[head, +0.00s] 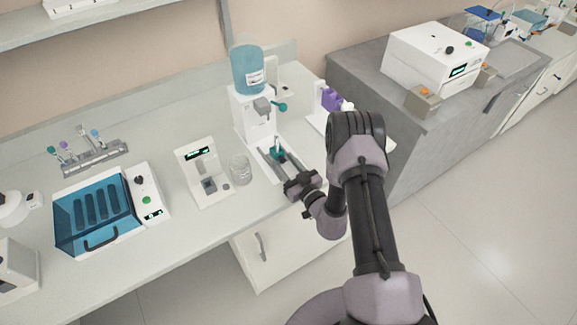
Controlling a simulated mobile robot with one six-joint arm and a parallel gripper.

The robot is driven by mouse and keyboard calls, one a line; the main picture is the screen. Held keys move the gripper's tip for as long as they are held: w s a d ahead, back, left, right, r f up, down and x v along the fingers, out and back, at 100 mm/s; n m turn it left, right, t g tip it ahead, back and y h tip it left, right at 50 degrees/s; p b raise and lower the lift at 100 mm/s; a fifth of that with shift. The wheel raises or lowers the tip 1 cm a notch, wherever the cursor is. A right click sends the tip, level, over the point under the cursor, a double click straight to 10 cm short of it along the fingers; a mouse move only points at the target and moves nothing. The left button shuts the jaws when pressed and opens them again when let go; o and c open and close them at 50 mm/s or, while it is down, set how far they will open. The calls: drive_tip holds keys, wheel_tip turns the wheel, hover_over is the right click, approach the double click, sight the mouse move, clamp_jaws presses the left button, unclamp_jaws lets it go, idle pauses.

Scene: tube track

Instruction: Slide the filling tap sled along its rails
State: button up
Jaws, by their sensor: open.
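The filling station is a white stand (248,115) with a blue bottle (247,72) on top and a grey tap with a teal knob (280,107). At its foot, on a pale base, is a small teal part (277,153), which seems to be the sled or its handle. My gripper (275,155) reaches in low from the front right. It is open, with its fingers pointing at the stand and the teal part between or just beyond the tips. I cannot tell if they touch it. The fingers hide most of the rails.
A glass beaker (241,170) and a small white device (202,172) stand left of my gripper. A purple and white device (330,100) is close on the right. A blue-lidded machine (95,210) and tube rack (90,158) are further left. The bench front edge runs under my wrist.

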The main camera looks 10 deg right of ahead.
drive_tip(key=p+v, duration=0.1)
drive_tip(key=v, duration=1.6)
drive_tip(key=shift+s+p, duration=0.2)
drive_tip(key=shift+p, duration=0.1)
drive_tip(key=shift+c, duration=0.4)
